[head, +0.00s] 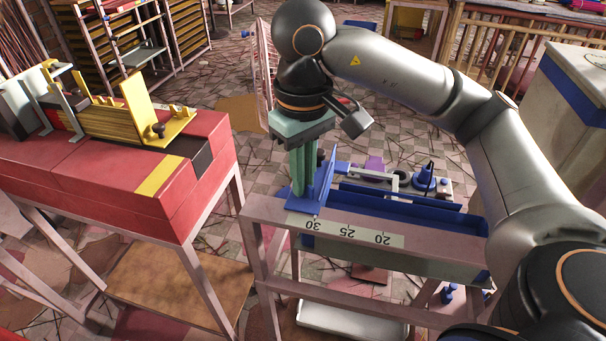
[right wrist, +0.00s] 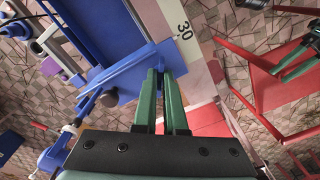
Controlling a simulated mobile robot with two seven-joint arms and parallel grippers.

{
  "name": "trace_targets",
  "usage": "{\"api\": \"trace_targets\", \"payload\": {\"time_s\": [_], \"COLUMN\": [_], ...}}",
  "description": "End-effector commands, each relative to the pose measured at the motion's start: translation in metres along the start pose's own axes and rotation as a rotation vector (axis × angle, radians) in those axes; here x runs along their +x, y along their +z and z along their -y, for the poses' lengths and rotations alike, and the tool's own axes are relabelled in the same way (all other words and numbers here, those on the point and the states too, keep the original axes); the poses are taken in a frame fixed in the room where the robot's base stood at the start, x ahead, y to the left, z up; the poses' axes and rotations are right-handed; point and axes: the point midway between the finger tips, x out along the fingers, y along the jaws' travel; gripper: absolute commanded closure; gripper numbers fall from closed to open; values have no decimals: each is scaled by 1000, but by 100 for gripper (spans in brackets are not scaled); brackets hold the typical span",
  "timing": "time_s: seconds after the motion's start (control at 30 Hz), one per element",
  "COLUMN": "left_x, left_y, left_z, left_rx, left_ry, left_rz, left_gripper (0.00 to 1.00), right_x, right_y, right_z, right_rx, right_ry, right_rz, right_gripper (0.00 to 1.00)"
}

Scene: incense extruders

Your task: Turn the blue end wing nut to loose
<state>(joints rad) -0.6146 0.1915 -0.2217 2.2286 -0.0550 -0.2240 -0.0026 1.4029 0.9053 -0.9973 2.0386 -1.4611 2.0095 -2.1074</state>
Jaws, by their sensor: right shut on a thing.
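The blue end stop (head: 326,184) stands at the left end of the blue trough, with an upright plate on a flat blue base. It also shows in the right wrist view (right wrist: 125,70). My right gripper (head: 304,190) points straight down at this base, on the outer side of the plate. Its green fingers show in the right wrist view (right wrist: 162,74), nearly together with a narrow gap. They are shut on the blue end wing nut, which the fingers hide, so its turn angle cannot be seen.
A numbered scale (head: 345,231) runs along the front of the trough's stand. A red bench (head: 120,165) with a yellow end stop (head: 150,115) and dark knob (head: 158,130) is at left. A blue clamp (head: 424,178) lies behind the trough. A white tray (head: 345,318) sits below.

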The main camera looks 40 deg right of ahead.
Motion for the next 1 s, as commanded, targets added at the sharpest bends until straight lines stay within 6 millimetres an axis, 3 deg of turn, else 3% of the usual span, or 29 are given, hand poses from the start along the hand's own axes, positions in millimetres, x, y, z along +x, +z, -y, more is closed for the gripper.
{"api": "trace_targets", "payload": {"time_s": [0.73, 0.77, 1.0], "left_x": [0, 0, 0], "left_y": [-3, -3, -3], "left_z": [0, 0, 0], "left_rx": [2, 2, 2], "left_ry": [1, 1, 1], "left_rz": [-9, -9, -10], "left_gripper": [43, 43, 43], "right_x": [0, 0, 0], "right_y": [1, 1, 1], "right_z": [0, 0, 0], "right_rx": [-93, -93, -91], "right_ry": [0, 0, 0], "right_rz": [4, 4, 2], "right_gripper": [100, 89, 62]}}
